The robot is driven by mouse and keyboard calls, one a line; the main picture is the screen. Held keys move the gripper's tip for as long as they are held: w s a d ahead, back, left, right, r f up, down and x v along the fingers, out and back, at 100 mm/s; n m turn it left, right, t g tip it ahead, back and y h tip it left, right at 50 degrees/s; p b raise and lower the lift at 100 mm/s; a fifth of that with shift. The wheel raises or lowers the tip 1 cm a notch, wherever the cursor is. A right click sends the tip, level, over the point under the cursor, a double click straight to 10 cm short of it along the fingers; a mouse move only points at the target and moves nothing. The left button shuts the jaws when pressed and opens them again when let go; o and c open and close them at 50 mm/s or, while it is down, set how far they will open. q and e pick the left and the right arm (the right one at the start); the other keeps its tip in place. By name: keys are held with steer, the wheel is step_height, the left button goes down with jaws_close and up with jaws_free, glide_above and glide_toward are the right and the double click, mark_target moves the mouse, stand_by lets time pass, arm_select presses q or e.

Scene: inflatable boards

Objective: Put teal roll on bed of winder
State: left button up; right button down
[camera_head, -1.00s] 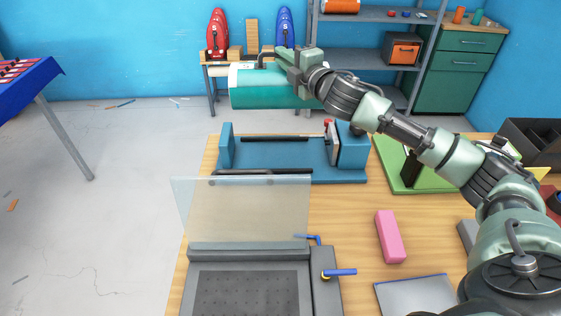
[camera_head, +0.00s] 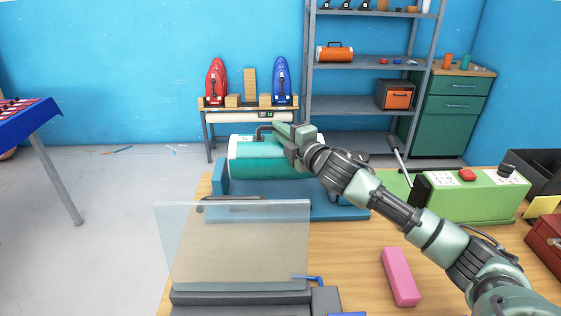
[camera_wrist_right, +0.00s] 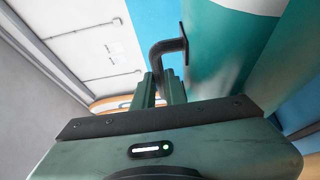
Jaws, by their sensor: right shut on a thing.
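The teal roll (camera_head: 252,164), with a pale end band and a black handle, is at the blue winder (camera_head: 340,213) in the head view. My right gripper (camera_head: 277,132) is shut on the roll's black handle from above. The roll lies sideways over the winder's bed and hides much of it; I cannot tell whether it touches the bed. In the right wrist view the fingers (camera_wrist_right: 160,92) close at the bent black handle (camera_wrist_right: 163,52), beside the teal roll surface (camera_wrist_right: 222,60). My left gripper is not in view.
A clear upright panel (camera_head: 235,245) stands in front of the winder. A pink block (camera_head: 399,276) lies on the wooden table (camera_head: 350,270). A green machine (camera_head: 470,195) with a lever stands to the right. Red and blue boards (camera_head: 282,82) stand at the back.

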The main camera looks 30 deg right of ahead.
mark_target(281, 157)
steer(key=shift+f+b, duration=0.35)
steer(key=shift+f, duration=3.65)
steer(key=c, duration=1.5)
jaws_free()
steer(key=shift+f, duration=0.15)
steer(key=shift+o, duration=0.2)
steer(key=s+b, duration=0.1)
steer(key=s, duration=1.1)
steer(key=shift+d+r+b, duration=0.25)
steer(key=shift+d+b, duration=0.05)
steer(key=shift+d, duration=0.15)
